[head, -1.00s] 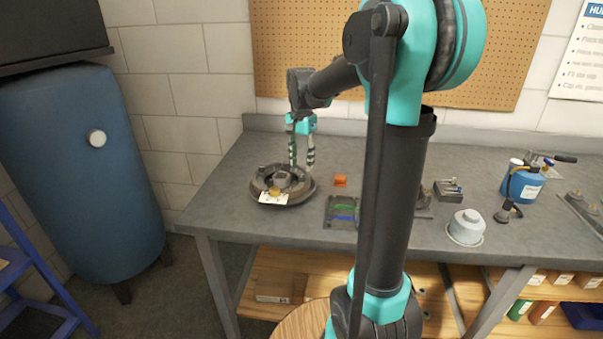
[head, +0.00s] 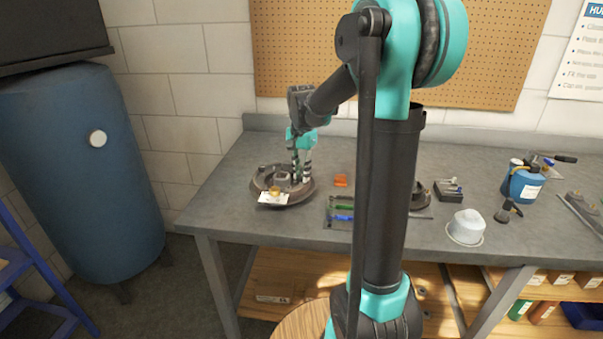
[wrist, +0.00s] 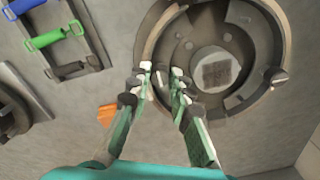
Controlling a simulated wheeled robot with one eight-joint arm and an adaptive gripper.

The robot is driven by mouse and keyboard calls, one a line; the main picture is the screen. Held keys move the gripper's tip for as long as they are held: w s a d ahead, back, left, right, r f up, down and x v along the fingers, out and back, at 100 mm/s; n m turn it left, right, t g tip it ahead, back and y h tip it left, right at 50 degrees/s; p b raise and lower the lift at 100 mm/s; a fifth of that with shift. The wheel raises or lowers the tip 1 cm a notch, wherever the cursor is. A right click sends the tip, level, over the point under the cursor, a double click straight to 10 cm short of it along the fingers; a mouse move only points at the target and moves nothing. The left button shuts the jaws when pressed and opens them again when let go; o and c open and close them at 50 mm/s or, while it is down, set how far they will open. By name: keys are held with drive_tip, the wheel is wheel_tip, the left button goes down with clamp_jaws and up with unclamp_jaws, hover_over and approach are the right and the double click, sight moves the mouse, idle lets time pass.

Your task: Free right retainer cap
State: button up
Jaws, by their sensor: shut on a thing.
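The round dark brake assembly (head: 262,183) lies on the left part of the bench. It fills the upper right of the wrist view (wrist: 270,30), with a pale round hub at its middle. My gripper (head: 300,180) is lowered to its right side in the head view. In the wrist view my gripper (wrist: 161,72) has its pale fingertips close together at the near-left part of the ring. It is shut on a small part there, seemingly the right retainer cap, mostly hidden by the fingers. A small metal piece (wrist: 278,77) sits on the opposite side of the ring.
An orange block (head: 341,180) lies right of the assembly. A white card (head: 273,199) is at the assembly's front. A grey domed part (head: 466,227) and a blue canister (head: 524,184) stand farther right.

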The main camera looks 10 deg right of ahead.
clamp_jaws()
drive_tip(key=n, duration=0.4)
drive_tip(key=shift+n, duration=0.4)
drive_tip(key=n, duration=0.4)
drive_tip(key=shift+n, duration=0.3)
drive_tip(key=n, duration=0.4)
drive_tip(key=shift+n, duration=2.1)
drive_tip(key=o, duration=0.9)
unclamp_jaws()
drive_tip(key=shift+r, duration=0.1)
